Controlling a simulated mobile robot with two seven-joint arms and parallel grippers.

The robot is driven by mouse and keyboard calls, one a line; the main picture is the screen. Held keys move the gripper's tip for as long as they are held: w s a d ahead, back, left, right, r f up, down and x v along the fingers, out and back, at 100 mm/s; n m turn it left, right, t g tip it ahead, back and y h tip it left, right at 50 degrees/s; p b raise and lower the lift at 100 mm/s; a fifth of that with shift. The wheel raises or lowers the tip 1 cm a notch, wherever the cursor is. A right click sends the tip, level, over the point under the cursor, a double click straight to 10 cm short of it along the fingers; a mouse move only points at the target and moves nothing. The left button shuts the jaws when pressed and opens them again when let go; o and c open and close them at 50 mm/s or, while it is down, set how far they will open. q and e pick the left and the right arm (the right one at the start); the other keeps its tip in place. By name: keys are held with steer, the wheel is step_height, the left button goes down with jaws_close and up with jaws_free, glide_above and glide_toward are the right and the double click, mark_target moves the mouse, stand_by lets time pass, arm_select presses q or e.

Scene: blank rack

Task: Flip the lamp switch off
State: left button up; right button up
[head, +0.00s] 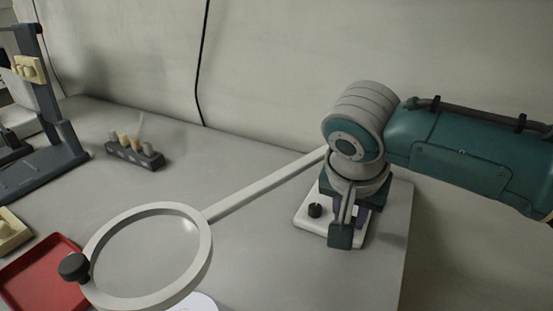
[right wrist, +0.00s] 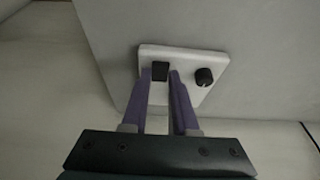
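The lamp (head: 262,190) has a white ring head around a clear lens and a long straight arm reaching toward its white base (head: 309,222) at the bench's right end. My right gripper (head: 348,212) points down over that base, partly hiding it. In the right wrist view its two purple fingers (right wrist: 160,82) are apart with nothing gripped. A black switch (right wrist: 160,70) on the white base shows between the fingertips; contact cannot be told. A round black knob (right wrist: 204,77) sits right of the fingers and also shows in the head view (head: 315,210). My left gripper is not in view.
A red tray (head: 42,275) lies at the front left beside the lamp ring. A small dark rack with several pegs (head: 135,152) stands behind, and a grey frame (head: 62,140) is at far left. The bench's right edge is close beside the lamp base. A black cable hangs on the wall.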

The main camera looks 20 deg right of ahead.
jaws_close()
steer(key=shift+d+r+g+y+p, duration=0.2)
steer(key=shift+g+y+p, duration=0.1)
steer(key=shift+p, duration=0.3)
steer(key=shift+w+f+g+y, duration=0.15)
steer(key=shift+w+g+y, duration=0.05)
steer(key=shift+g+y, duration=0.35)
steer(key=o, duration=0.6)
jaws_free()
